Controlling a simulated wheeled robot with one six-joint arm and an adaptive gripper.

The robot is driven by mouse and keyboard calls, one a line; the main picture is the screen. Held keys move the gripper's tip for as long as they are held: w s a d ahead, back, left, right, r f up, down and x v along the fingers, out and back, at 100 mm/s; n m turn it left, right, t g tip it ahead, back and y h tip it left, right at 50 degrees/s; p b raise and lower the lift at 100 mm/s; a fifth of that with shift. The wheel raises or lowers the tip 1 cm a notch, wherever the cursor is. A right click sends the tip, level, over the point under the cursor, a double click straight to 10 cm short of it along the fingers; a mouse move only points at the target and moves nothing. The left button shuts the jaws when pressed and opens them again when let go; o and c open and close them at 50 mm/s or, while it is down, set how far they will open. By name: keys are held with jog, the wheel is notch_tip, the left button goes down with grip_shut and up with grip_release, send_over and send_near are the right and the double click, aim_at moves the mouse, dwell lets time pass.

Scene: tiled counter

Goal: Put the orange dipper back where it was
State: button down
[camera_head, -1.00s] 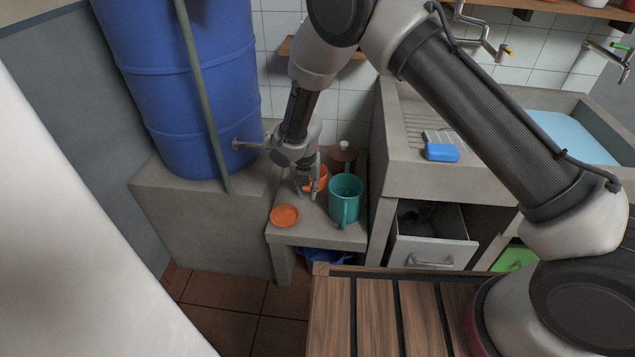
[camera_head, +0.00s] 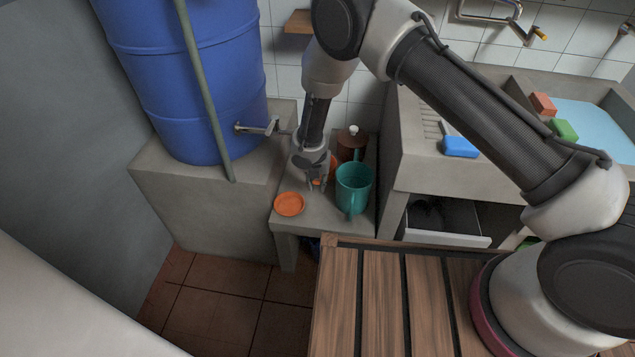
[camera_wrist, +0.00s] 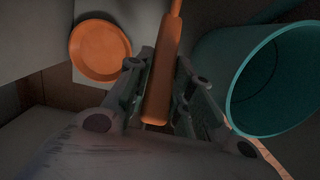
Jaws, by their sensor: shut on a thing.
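The orange dipper shows in the wrist view as a long orange handle (camera_wrist: 165,70) between my two fingers. In the head view only a bit of orange (camera_head: 332,166) shows beside my gripper; the rest of the dipper is hidden. My gripper (camera_head: 317,187) is shut on the handle, over the low concrete ledge (camera_head: 318,217). It also shows in the wrist view (camera_wrist: 160,108). I cannot tell whether the dipper touches the ledge.
A teal mug (camera_head: 353,188) stands close on the right of my gripper. A shallow orange dish (camera_head: 289,204) lies to the left front. A blue barrel with a tap (camera_head: 262,127) stands left; the concrete sink (camera_head: 415,165) rises right.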

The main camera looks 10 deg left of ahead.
jog(key=shift+f, duration=0.3)
jog(key=c, duration=1.3)
grip_release()
jog(key=shift+f, duration=0.1)
jog(key=shift+o, duration=0.2)
jog(key=r, duration=0.4)
jog(key=s+r, duration=0.1)
jog(key=r, duration=0.7)
jog(key=shift+s+a, duration=0.1)
jog(key=shift+s, duration=0.3)
jog(key=shift+r, duration=0.1)
